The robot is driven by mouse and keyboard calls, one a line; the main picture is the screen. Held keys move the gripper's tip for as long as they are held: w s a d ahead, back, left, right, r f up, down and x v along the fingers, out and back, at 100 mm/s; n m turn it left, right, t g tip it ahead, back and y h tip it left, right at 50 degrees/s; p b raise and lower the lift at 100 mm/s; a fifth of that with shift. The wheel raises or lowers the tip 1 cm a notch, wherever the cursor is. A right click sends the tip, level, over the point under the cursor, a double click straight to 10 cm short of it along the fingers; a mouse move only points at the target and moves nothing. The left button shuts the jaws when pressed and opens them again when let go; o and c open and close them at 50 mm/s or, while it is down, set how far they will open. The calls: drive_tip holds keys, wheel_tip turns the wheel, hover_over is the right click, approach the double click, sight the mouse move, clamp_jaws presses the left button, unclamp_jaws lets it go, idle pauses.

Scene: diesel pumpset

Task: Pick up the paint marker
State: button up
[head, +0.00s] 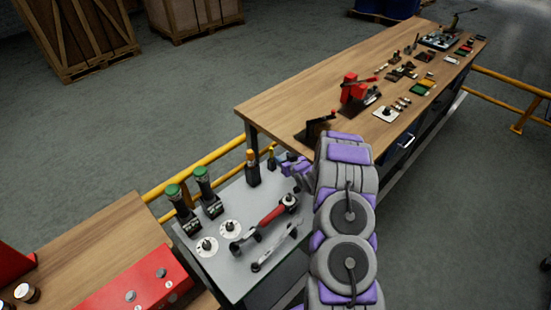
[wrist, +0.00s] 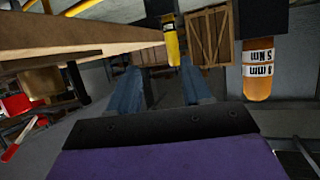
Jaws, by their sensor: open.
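A slim yellow marker (wrist: 172,46), which I take as the paint marker, shows in the wrist view just beyond the fingertips, roughly between them and nearer the right finger. In the head view it appears as a small, dark-based upright item (head: 271,156) at the far edge of the grey bench panel. My gripper (wrist: 160,78) is open, with nothing between its two blue fingers. In the head view my gripper (head: 287,165) is just right of the marker, apart from it as far as I can tell, and its fingertips are hard to make out.
An orange-handled driver (wrist: 257,82) in a dark holder stands close beside the marker; it also shows in the head view (head: 252,166). Green-topped tools (head: 204,186) and a red-handled tool (head: 268,222) are on the grey panel (head: 225,262). A long wooden bench (head: 300,92) lies beyond.

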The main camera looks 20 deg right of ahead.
sight(271, 154)
drive_tip(key=w+a+f, duration=0.1)
drive_tip(key=w, duration=0.2)
drive_tip(key=w+a+f+b, duration=0.1)
drive_tip(key=w, duration=0.2)
drive_tip(key=w+a+f, duration=0.1)
drive_tip(key=w+f, duration=0.1)
drive_tip(key=w, duration=0.1)
drive_tip(key=shift+w+a, duration=0.2)
drive_tip(key=shift+w, duration=0.25)
drive_tip(key=shift+w+d+f, duration=0.1)
drive_tip(key=shift+d+f, duration=0.1)
drive_tip(key=shift+d, duration=0.9)
drive_tip(key=shift+c, duration=1.1)
drive_tip(key=shift+a+r, duration=0.15)
drive_tip(key=shift+a, duration=0.75)
drive_tip(key=c, duration=0.4)
drive_tip(key=shift+c, duration=1.3)
drive_tip(key=shift+d, duration=0.6)
drive_tip(key=shift+a, duration=0.15)
